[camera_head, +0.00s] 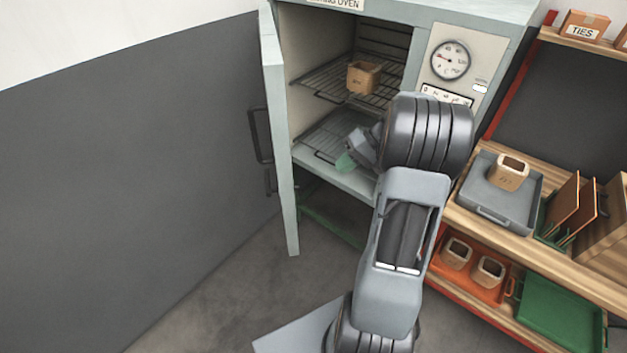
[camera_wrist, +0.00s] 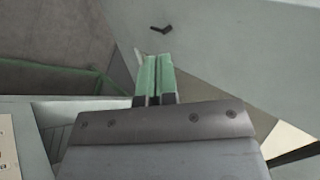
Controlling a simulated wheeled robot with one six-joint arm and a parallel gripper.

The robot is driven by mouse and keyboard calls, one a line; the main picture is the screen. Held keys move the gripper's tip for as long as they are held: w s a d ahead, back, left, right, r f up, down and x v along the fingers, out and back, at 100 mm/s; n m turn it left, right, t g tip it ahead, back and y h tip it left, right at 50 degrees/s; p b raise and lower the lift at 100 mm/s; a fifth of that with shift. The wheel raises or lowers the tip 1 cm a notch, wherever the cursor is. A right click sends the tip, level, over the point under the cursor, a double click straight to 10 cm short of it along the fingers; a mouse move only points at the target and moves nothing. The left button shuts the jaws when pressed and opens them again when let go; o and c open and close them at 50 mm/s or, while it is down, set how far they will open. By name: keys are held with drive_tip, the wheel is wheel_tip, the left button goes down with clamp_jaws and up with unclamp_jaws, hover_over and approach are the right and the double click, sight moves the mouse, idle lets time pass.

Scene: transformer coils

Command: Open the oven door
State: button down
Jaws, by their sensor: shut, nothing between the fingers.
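The oven (camera_head: 455,18) is a pale grey-green cabinet with a dial on its front. Its door (camera_head: 279,130) stands wide open at the left, seen nearly edge-on. A black handle (camera_head: 258,136) shows on the door's outer side. My gripper (camera_head: 346,162) is in front of the oven opening, low, near the lower rack. Its green fingers are together and hold nothing, also in the wrist view (camera_wrist: 154,77). In that view a pale panel, apparently the door (camera_wrist: 215,45), lies beyond the fingertips. I cannot tell whether they touch it.
A brown coil (camera_head: 363,77) sits on the oven's upper rack (camera_head: 318,78). At right, a workbench holds a grey tray (camera_head: 471,194) with another coil (camera_head: 509,172). Below are an orange tray (camera_head: 487,291) with two coils and a green tray (camera_head: 560,316). Floor at left is clear.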

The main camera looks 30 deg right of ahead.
drive_tip(key=w+a+f+p, duration=0.2)
drive_tip(key=a+f, duration=0.2)
drive_tip(key=a, duration=0.4)
drive_tip(key=shift+a+f, duration=0.2)
drive_tip(key=shift+a, duration=0.1)
